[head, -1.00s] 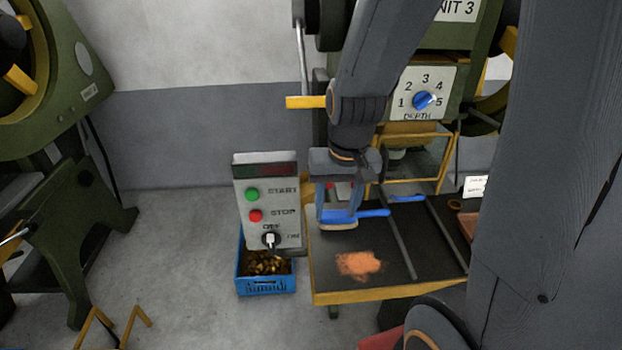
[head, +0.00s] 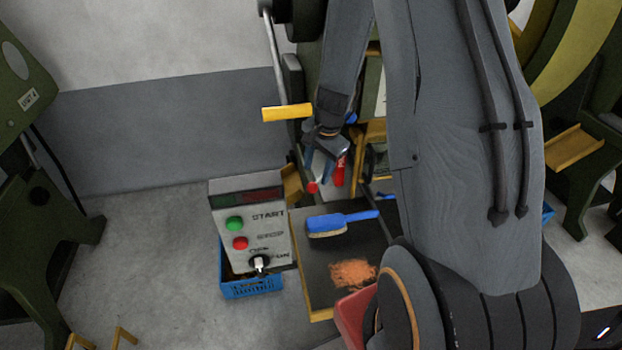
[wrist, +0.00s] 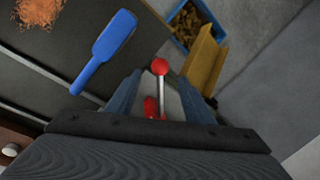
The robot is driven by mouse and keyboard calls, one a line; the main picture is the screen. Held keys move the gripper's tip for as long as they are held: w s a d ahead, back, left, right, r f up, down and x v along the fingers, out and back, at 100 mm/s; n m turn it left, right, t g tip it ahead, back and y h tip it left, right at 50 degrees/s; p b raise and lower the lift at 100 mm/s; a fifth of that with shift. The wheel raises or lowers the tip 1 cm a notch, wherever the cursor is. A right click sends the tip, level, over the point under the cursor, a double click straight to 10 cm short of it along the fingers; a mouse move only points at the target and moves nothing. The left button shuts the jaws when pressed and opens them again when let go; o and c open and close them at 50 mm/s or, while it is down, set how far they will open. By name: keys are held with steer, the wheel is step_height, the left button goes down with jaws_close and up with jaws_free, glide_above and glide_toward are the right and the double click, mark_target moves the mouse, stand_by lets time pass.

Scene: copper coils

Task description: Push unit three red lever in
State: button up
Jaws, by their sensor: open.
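The red lever has a round red knob (wrist: 160,66) on a thin metal rod, with a red part at its base. In the head view the lever knob (head: 312,187) shows just below my gripper (head: 322,168), beside the press. In the wrist view my gripper (wrist: 160,88) is open, one finger on each side of the rod. The knob sits slightly beyond the fingertips, and neither finger visibly touches the lever. A red part (head: 339,171) also shows right of the gripper in the head view. My arm hides most of the unit 3 press.
A blue brush (head: 341,222) and copper-coloured shavings (head: 353,273) lie on the dark table (head: 305,268). A control box (head: 249,222) stands left, above a blue crate (head: 250,288). A yellow handle (head: 287,112) juts out above. A yellow chute (wrist: 204,62) is close to the right finger.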

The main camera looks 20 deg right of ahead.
mark_target(313, 184)
steer(key=shift+w+a+f+p, duration=0.15)
steer(key=shift+w+f, duration=0.05)
steer(key=shift+f, duration=0.95)
steer(key=shift+w+a+f+p, duration=0.1)
steer(key=shift+w+f, duration=0.05)
steer(key=shift+f, duration=1.05)
steer(key=shift+w+a+f+p, duration=0.15)
steer(key=shift+w+f, duration=0.05)
steer(key=shift+f, duration=0.95)
jaws_close()
